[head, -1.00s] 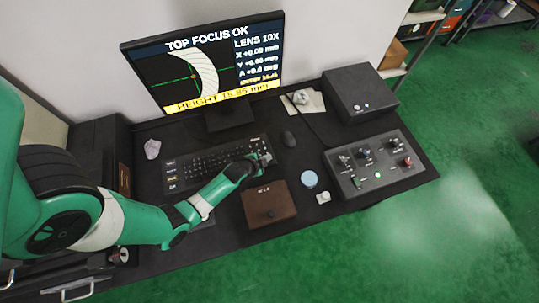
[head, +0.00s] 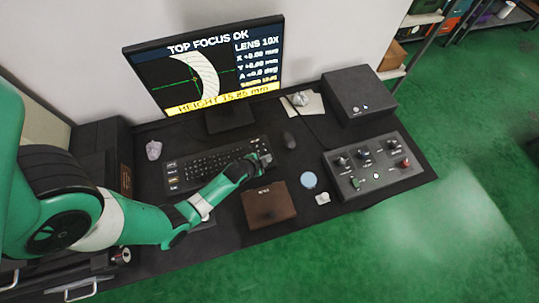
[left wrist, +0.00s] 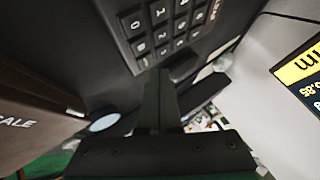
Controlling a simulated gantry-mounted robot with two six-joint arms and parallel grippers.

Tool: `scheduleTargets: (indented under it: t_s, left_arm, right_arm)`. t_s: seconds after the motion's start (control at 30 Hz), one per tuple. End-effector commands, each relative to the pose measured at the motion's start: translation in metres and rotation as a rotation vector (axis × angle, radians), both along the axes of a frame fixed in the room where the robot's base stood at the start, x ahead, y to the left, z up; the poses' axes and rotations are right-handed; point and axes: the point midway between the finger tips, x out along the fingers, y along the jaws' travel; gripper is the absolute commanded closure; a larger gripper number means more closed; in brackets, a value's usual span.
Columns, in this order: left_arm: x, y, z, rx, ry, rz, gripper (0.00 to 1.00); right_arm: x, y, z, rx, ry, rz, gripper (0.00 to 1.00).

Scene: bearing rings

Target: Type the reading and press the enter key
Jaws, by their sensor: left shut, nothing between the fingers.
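The monitor (head: 262,78) at the back shows "TOP FOCUS OK" and a yellow bar that reads about "HEIGHT 15.85 mm"; the digits are a little blurred. Its screen edge also shows in the left wrist view (left wrist: 305,72). The black keyboard (head: 200,164) lies in front of it. My left gripper (head: 265,159) is shut and empty at the keyboard's right end, over or beside the number keys. In the left wrist view its fingers (left wrist: 160,78) are together, close to the number pad (left wrist: 168,28). I cannot tell whether they touch a key. The enter key cannot be made out.
A mouse (head: 289,140) lies right of the keyboard. A brown box (head: 268,205), a pale blue disc (head: 308,180) and a control box with knobs (head: 375,165) stand in front and to the right. A dark box (head: 358,96) is behind. A pale lump (head: 153,150) lies left.

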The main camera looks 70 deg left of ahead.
Motion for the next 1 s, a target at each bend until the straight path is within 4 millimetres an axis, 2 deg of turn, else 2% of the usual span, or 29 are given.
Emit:
scheduleTargets:
  t_s: [0.27, 0.77, 1.0]
  left_arm:
    - [0.0, 0.0, 0.002, 0.0, 0.0, 0.0, 1.0]
    - [0.0, 0.0, 0.05, 0.0, 0.0, 0.0, 1.0]
    - [0.0, 0.0, 0.049, 0.0, 0.0, 0.0, 1.0]
  right_arm:
    - [0.0, 0.0, 0.002, 0.0, 0.0, 0.0, 0.09]
    - [0.0, 0.0, 0.049, 0.0, 0.0, 0.0, 0.09]
    - [0.0, 0.0, 0.048, 0.0, 0.0, 0.0, 0.09]
